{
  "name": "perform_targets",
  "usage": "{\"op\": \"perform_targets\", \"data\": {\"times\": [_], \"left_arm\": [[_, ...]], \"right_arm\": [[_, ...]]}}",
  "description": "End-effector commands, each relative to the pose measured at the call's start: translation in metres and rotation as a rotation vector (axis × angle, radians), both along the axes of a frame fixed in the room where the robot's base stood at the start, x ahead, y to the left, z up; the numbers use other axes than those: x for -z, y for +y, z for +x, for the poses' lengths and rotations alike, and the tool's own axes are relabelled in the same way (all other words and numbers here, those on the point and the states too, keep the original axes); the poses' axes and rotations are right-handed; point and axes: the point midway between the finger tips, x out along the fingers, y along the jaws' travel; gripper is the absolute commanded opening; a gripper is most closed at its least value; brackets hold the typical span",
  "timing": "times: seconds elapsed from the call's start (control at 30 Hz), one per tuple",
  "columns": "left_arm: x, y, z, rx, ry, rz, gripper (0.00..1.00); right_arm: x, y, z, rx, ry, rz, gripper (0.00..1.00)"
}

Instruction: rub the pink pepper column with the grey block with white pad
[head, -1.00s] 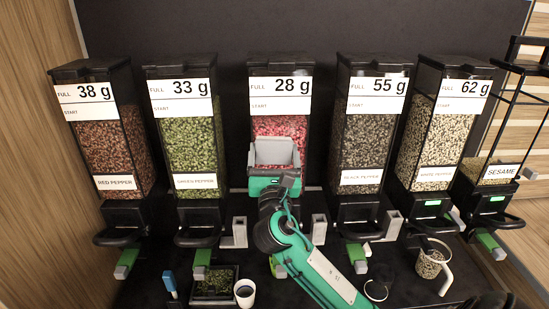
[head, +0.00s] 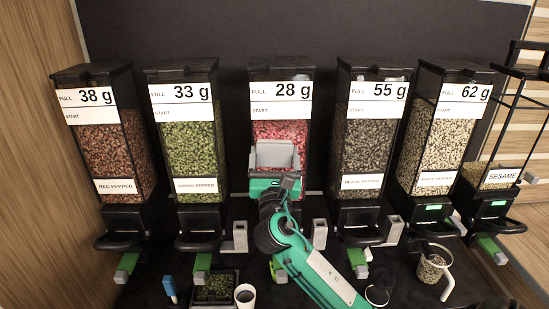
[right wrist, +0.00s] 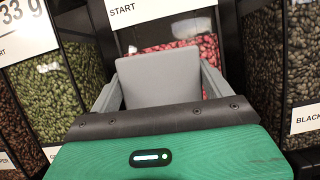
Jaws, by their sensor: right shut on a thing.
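The pink pepper column (head: 281,131) is the clear dispenser in the middle, marked 28 g, with pink grains behind its front. My right gripper (head: 275,157) is in front of its lower half. It is shut on the grey block (head: 274,153), which also shows between the fingers in the right wrist view (right wrist: 158,80). The column's pink grains also show above the block there (right wrist: 190,47). The white pad is hidden, and I cannot tell whether it touches the column. The column's name label is hidden behind my gripper. My left gripper is not in view.
The green pepper column (head: 188,140) stands left and the black pepper column (head: 367,135) right, with gaps between. Below are a small tray of green bits (head: 215,288), a white cup (head: 245,295), a blue-handled tool (head: 170,287) and a jug (head: 432,268).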

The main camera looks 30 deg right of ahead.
Motion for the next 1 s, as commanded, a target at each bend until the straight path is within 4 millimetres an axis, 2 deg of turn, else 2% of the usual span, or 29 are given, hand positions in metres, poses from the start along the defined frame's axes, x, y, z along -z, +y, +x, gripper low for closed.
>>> {"op": "perform_targets", "data": {"times": [0.83,1.0], "left_arm": [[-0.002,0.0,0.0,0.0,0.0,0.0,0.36],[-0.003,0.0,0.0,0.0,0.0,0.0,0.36]], "right_arm": [[-0.001,-0.009,0.015,0.0,-0.001,0.0,0.63],[0.0,-0.011,0.013,0.0,0.0,0.0,0.63]]}}
